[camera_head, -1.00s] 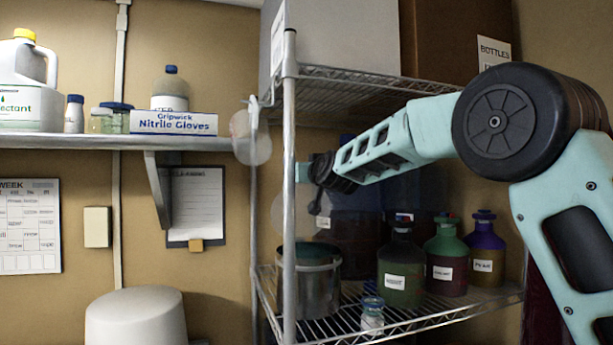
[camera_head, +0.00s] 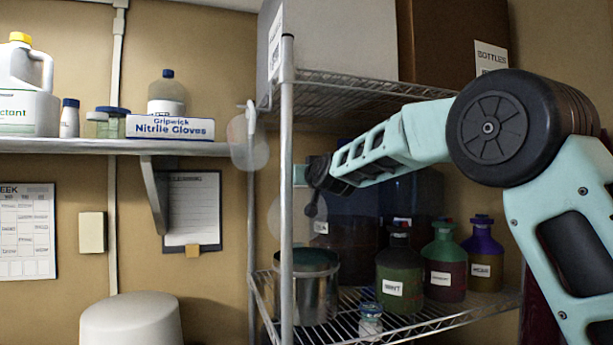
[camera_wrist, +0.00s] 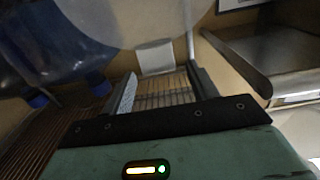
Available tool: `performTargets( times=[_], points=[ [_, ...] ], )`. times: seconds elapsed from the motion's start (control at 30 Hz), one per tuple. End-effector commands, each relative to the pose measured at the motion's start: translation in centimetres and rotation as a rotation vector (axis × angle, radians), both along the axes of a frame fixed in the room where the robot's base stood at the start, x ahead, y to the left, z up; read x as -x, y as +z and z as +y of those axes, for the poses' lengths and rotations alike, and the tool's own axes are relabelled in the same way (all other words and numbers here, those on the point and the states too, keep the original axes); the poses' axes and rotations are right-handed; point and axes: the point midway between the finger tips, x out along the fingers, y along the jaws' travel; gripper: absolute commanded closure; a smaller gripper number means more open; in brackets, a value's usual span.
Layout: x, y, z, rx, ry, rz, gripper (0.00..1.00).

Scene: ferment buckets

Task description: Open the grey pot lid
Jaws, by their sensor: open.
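A grey metal pot (camera_head: 308,300) stands upright on the lower wire shelf, partly behind the front post. Its dark flat top (camera_head: 310,260) shows, but I cannot tell whether a separate lid sits there. My gripper (camera_head: 300,175) is above the pot, at the end of my arm, partly hidden by the post. In the wrist view my gripper (camera_wrist: 160,75) has its two fingers apart with nothing held between them. A pale square patch and wire shelf slats show beyond the fingers. I cannot identify the pot in the wrist view.
The rack post (camera_head: 287,200) is close to my gripper. Green and purple bottles (camera_head: 445,262) and a small jar (camera_head: 370,318) stand right of the pot. Large blue containers (camera_head: 412,195) are behind. A translucent disc (camera_head: 250,140) hangs by the rack.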

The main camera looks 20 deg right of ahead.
Motion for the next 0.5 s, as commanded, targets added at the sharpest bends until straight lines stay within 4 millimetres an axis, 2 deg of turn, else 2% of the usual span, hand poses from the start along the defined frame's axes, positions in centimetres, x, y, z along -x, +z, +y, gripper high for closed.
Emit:
performTargets(
  times=[0.17, 0.5],
  points=[
    [1.5, -0.3, 0.1, 0.000, 0.002, 0.000, 0.42],
    [8.7, -0.5, 0.1, -0.002, 0.003, -0.001, 0.42]
  ],
)
